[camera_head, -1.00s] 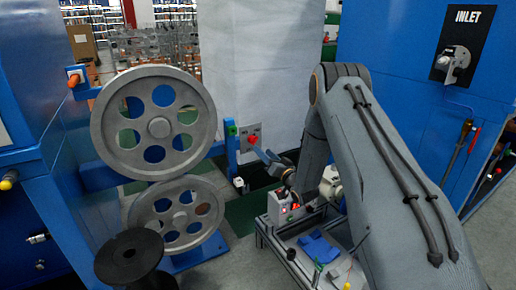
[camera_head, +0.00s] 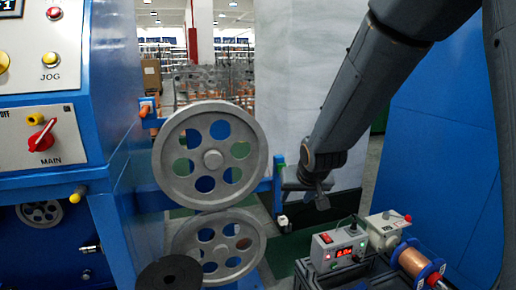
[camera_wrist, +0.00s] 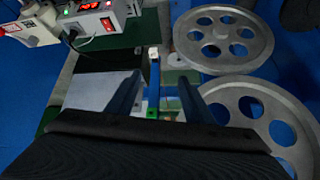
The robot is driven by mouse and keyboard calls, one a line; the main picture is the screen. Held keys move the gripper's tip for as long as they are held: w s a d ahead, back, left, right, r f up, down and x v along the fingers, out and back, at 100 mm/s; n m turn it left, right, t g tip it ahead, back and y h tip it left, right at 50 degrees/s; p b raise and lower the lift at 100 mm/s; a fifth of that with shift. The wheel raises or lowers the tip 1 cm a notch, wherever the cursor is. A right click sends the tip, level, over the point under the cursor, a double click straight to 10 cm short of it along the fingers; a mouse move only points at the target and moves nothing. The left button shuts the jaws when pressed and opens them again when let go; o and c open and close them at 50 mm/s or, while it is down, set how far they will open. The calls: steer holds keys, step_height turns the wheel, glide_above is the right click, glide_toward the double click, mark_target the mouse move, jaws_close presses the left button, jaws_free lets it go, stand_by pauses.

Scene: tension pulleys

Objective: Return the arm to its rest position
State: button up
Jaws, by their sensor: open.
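My arm comes down from the upper right of the head view, with a bend at the top edge and the forearm slanting down to the left. My gripper (camera_wrist: 158,98) shows in the wrist view with two dark fingers apart and nothing held between them. In the head view the wrist end hangs in front of the pale wall panel, right of the large grey pulley (camera_head: 210,192); its fingers are too small to read there. The large pulley and the lower grey pulley (camera_head: 187,240) stand one above the other, and both also show at the right of the wrist view.
A blue machine with a red MAIN switch (camera_head: 41,137) stands at the left. A cart at the lower right carries a box with a red display (camera_head: 338,251), a white device (camera_head: 384,229) and a copper spool (camera_head: 414,262). A black disc (camera_head: 170,274) is at the bottom.

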steer(key=s+a+r+n+g, duration=0.15)
steer(key=s+g, duration=0.25)
steer(key=s, duration=1.3)
steer(key=s+r+n+g, duration=0.1)
steer(key=s+r+g, duration=0.15)
steer(key=s, duration=1.35)
steer(key=d+r+m+h+p, duration=0.1)
steer(key=d+r+m+p, duration=0.2)
steer(key=d+r+p, duration=0.6)
steer(key=shift+d+r+g+p, duration=0.4)
steer(key=shift+r+p, duration=0.7)
steer(key=shift+p, duration=4.7)
steer(key=shift+w+a, duration=0.1)
